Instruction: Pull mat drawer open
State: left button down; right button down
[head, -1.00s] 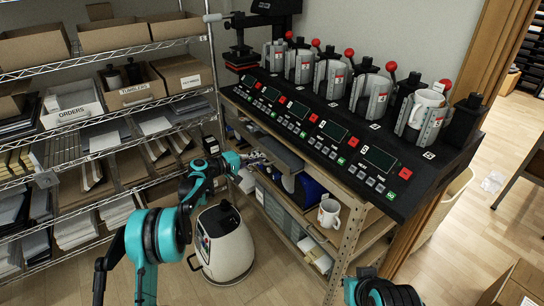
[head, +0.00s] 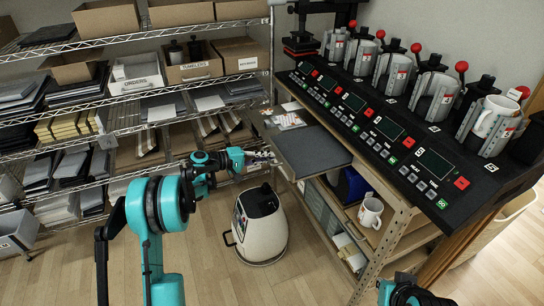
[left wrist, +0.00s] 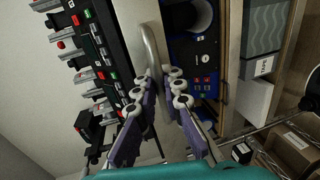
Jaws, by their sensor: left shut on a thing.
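The mat drawer (head: 312,152) is a flat dark grey tray that sticks out to the left from under the press bench, standing open. My left gripper (head: 262,156) is at its outer front edge. In the left wrist view, a curved grey metal handle (left wrist: 152,45) runs down between the fingers of my left gripper (left wrist: 165,88), which is shut on it. In the head view the handle is too small to make out. Of my right arm only a teal and black part shows at the bottom right; its gripper is out of view.
The black bench top (head: 410,140) carries several mug presses; a white mug (head: 494,115) sits in the nearest one. Another white mug (head: 370,211) is on the shelf below. Wire shelves fill the left.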

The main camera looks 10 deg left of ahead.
pick_arm(q)
jog(key=c, duration=1.9)
grip_release()
jog(key=v, duration=1.2)
